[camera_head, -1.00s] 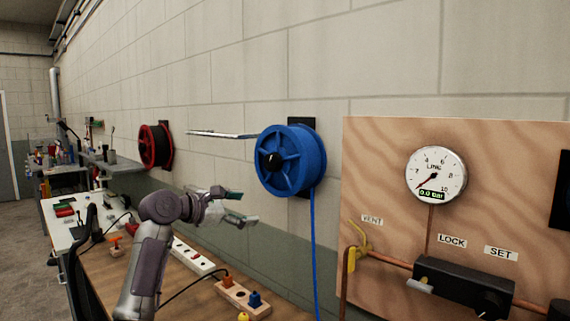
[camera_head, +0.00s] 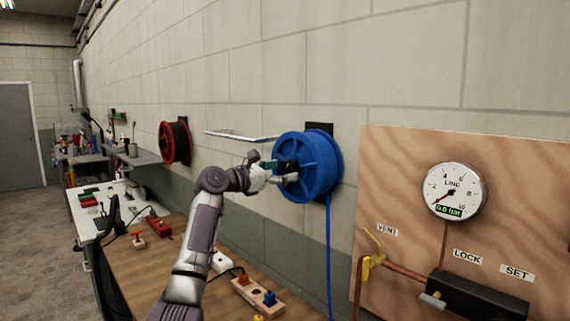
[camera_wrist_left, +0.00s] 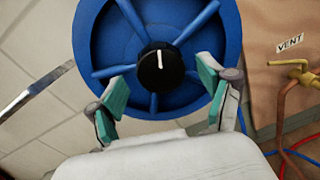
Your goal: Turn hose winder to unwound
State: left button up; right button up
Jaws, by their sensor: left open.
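The hose winder is a blue spoked reel (camera_head: 318,160) on the wall, with a blue hose (camera_head: 329,255) hanging straight down from it. In the left wrist view the reel (camera_wrist_left: 108,40) fills the top middle. A black knob (camera_wrist_left: 157,66) with a white line pointing up sits at its hub. My left gripper (camera_head: 280,171) is in front of the hub. In the wrist view the left gripper (camera_wrist_left: 163,92) is open, its green-padded fingers on either side of and below the knob, with no contact visible. My right gripper is not in view.
A wooden panel (camera_head: 400,150) with a gauge (camera_head: 454,191), yellow vent valve (camera_head: 372,245) and black block (camera_head: 480,297) stands right of the reel. A thin shelf (camera_head: 240,135) and a red reel (camera_head: 175,142) are on the wall to the left. A workbench (camera_head: 160,270) with sockets runs below.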

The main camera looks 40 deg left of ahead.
pick_arm(q)
jog(key=shift+w+d, duration=0.1)
jog(key=shift+w, duration=0.55)
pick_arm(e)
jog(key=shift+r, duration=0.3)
pick_arm(q)
jog(key=c, duration=1.2)
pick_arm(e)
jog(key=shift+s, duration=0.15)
